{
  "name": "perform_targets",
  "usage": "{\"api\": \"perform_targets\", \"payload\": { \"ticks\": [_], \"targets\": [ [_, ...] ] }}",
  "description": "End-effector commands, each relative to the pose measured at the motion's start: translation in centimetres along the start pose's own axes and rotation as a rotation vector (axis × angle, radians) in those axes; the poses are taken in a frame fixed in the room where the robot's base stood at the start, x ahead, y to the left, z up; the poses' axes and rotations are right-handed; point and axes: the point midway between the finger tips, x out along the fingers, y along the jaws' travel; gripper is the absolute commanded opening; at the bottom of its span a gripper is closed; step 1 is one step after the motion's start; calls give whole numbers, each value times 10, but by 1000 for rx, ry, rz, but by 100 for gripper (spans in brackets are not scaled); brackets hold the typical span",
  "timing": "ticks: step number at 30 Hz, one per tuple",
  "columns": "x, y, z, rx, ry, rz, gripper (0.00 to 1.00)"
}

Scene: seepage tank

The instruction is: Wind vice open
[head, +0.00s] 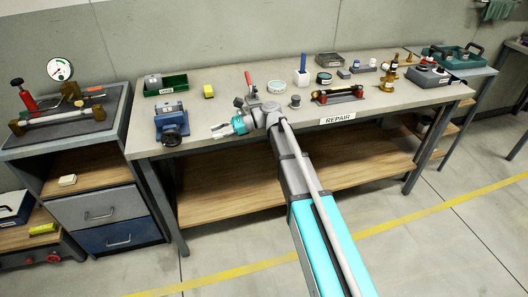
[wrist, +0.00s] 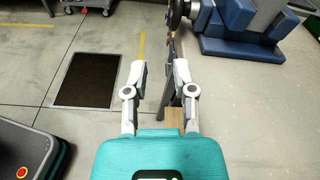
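The blue vice (head: 172,114) stands on the left part of the repair bench, near its front edge. Its dark round handwheel (head: 171,131) faces the front. In the wrist view the vice (wrist: 245,35) is at the top right, and the handwheel (wrist: 178,12) is cut off at the top edge. My gripper (head: 217,130) is a little right of the vice, pointing left towards it and apart from it. In the wrist view my gripper (wrist: 158,72) is open with nothing between its fingers. How far the jaws are apart is too small to tell.
The bench (head: 220,90) has a green bin (head: 166,85), a yellow block (head: 208,91) and a red-handled tool (head: 249,80) around the vice. Several fittings stand further right. A side cabinet (head: 75,150) with a gauge rig adjoins on the left. The floor in front is clear.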

Motion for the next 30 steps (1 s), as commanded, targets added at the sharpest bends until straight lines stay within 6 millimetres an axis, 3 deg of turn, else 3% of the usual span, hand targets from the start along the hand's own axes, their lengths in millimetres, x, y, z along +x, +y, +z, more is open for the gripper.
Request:
{"api": "perform_targets", "payload": {
  "ticks": [30],
  "targets": [
    [-74,95,-19,-505,557,197,34]
  ]
}}
